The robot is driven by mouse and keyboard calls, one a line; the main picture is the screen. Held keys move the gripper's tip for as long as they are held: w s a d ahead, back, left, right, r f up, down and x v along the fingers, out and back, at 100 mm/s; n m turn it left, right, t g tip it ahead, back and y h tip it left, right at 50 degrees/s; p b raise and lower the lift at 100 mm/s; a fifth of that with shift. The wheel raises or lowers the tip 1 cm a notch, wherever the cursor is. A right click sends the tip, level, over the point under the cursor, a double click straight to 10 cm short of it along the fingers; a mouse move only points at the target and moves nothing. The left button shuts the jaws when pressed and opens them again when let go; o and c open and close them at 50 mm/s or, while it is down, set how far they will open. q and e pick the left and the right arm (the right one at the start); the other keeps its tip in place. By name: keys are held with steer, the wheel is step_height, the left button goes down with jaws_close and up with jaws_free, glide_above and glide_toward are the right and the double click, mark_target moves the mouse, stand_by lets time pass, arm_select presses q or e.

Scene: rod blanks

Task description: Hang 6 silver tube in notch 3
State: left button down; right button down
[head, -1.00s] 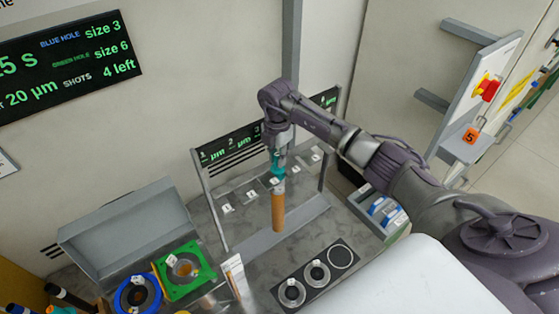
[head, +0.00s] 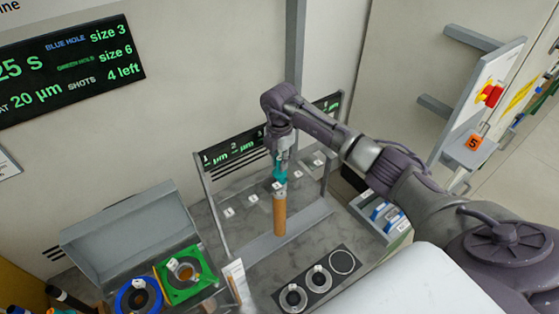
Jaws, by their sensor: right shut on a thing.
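My right gripper (head: 281,174), with teal fingers, comes down from above and is shut on the top of an orange-brown tube (head: 279,214). The tube hangs upright and looks copper-coloured, not silver. It is in front of the grey rack (head: 208,200), in line with about the third of its small numbered white tags. The gripper hides part of that notch, so I cannot tell whether the tube touches the rack. No tube shows at the tags on either side. A black display strip (head: 220,153) with green figures runs along the rack's top. My left gripper is not in view.
A black plate with several round holders (head: 342,261) lies in front of the rack. A green ring block (head: 196,286) and a blue one (head: 128,300) stand at the left by an open grey box (head: 125,225). A grey bin (head: 384,215) stands right.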

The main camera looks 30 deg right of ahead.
steer(key=shift+f, duration=0.4)
stand_by(0.8)
steer(key=c, duration=1)
jaws_free()
steer(key=shift+r, duration=0.1)
step_height(320, 180, up, 12)
steer(key=shift+f, duration=0.1)
